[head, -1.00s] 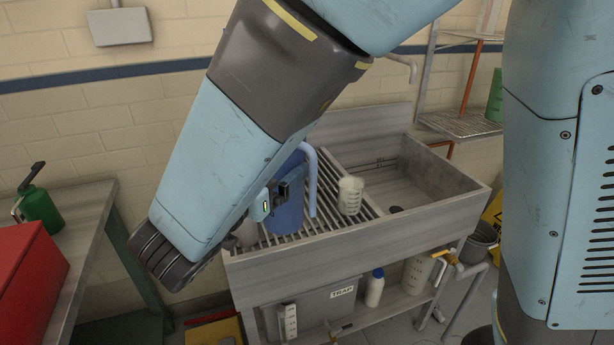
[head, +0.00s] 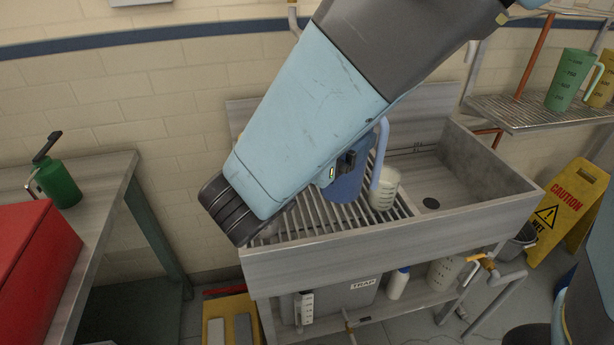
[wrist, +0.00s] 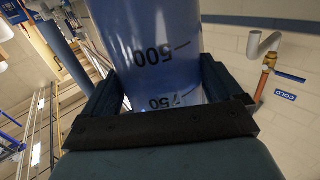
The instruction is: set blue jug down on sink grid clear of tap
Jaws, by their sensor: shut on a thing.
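The blue jug (head: 346,187) is above the left, slatted part of the sink, with its handle to the right. My gripper (wrist: 158,92) is shut on the jug, one finger on each side; its scale marks show in the wrist view (wrist: 155,40). In the head view my arm covers the jug's upper left. The sink grid (head: 325,218) has bare bars in front of the jug. I cannot tell whether the jug's base touches them. The grey tap spout (wrist: 262,45) shows at the right of the wrist view, apart from the jug, above a COLD label.
A pale translucent beaker (head: 385,190) stands right beside the jug, overlapped by its handle in the head view. The open basin (head: 455,185) lies further right. A side table (head: 95,185) with a red box (head: 30,255) and green can (head: 55,185) stands left.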

